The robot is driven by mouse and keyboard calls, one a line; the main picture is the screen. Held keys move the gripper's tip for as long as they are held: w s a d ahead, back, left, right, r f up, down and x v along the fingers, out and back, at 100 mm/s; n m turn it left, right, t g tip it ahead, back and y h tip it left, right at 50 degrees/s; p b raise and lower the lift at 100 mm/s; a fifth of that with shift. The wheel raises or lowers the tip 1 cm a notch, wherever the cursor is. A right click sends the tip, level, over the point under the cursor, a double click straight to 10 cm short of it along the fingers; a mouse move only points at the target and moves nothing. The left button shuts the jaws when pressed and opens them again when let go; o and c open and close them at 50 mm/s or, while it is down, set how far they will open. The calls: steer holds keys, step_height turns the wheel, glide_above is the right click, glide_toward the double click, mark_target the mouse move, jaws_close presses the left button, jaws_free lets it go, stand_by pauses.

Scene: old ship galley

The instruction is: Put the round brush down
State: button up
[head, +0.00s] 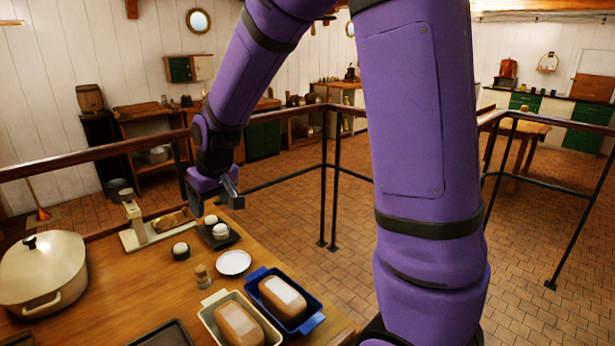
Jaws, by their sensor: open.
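My gripper (216,204) is open above the far right part of the wooden table (122,290). Its fingers point down and no object shows between them. Just below it is a dark tray (222,241) with white round things (221,230) on it. Left of the tray stands a small dark round thing with a white top (181,250). Nearer stands a small wooden piece with a rounded top (202,275). I cannot tell for sure which of these small things is the round brush.
A white plate (233,262) lies right of the wooden piece. Two loaf tins, one cream (212,318) and one blue (312,324), stand at the near right. A scale (131,232) and a large lidded pot (45,272) stand left. A railing (323,180) runs behind.

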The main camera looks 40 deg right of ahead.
steer(key=s+d+r, duration=0.1)
steer(key=s+r, duration=0.3)
steer(key=s, duration=0.5)
steer(key=s+d+r+m+t, duration=0.1)
steer(key=s+r, duration=0.4)
steer(key=s, duration=0.4)
steer(key=s+d+r, duration=0.2)
steer(key=s+r, duration=0.3)
steer(key=s, duration=0.4)
steer(key=shift+s+m+t+h, duration=0.2)
steer(key=shift+m+t+h, duration=0.1)
steer(key=shift+m, duration=0.1)
steer(key=shift+w+r, duration=0.1)
steer(key=shift+w, duration=0.05)
steer(key=shift+c, duration=0.2)
